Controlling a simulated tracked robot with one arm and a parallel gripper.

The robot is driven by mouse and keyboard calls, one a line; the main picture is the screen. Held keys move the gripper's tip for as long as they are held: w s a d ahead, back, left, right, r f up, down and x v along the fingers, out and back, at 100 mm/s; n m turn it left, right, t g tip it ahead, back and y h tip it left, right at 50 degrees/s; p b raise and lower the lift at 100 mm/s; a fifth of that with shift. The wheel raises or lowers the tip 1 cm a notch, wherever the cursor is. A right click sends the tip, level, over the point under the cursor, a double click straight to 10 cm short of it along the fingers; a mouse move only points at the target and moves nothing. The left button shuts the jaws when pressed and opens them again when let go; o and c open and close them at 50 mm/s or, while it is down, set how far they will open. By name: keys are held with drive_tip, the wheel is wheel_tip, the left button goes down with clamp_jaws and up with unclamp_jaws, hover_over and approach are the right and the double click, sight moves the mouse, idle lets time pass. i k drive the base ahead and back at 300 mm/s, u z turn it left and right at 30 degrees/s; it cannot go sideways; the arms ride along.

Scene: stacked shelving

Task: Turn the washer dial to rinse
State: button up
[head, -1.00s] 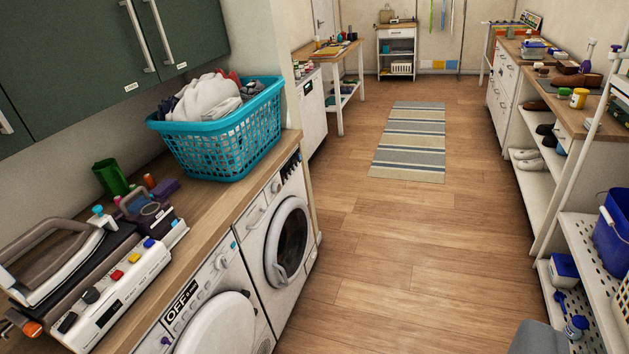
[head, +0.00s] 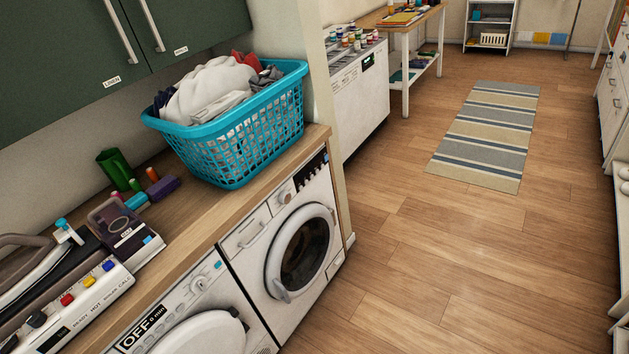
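Two white front-loading machines stand under the wooden counter. The farther machine (head: 258,292) has a dark glass porthole door (head: 303,250), shut. Its panel carries a small round dial (head: 286,196) and a dark strip at the right; the dial's setting is too small to read. The nearer machine (head: 262,345) has a white round door, partly cut off by the bottom edge, and a display (head: 143,335) reading "OFF 0 min". A small round control (head: 197,285) sits on its panel. I cannot tell from labels which machine is the washer. My gripper is not in view.
A turquoise laundry basket (head: 238,148) full of clothes stands on the counter (head: 205,225). An iron station (head: 75,300), a green cup (head: 114,170) and small items lie left of it. Green cabinets (head: 90,50) hang above. Wooden floor (head: 430,270) is clear; a striped rug (head: 488,135) lies beyond.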

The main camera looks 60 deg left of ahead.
sight(284, 198)
drive_tip(key=u, duration=0.05)
drive_tip(key=i, duration=2.55)
drive_tip(key=u, duration=3.15)
drive_tip(key=k, duration=0.6)
drive_tip(key=u, duration=0.25)
drive_tip(key=i, duration=0.5)
drive_tip(key=z, duration=0.05)
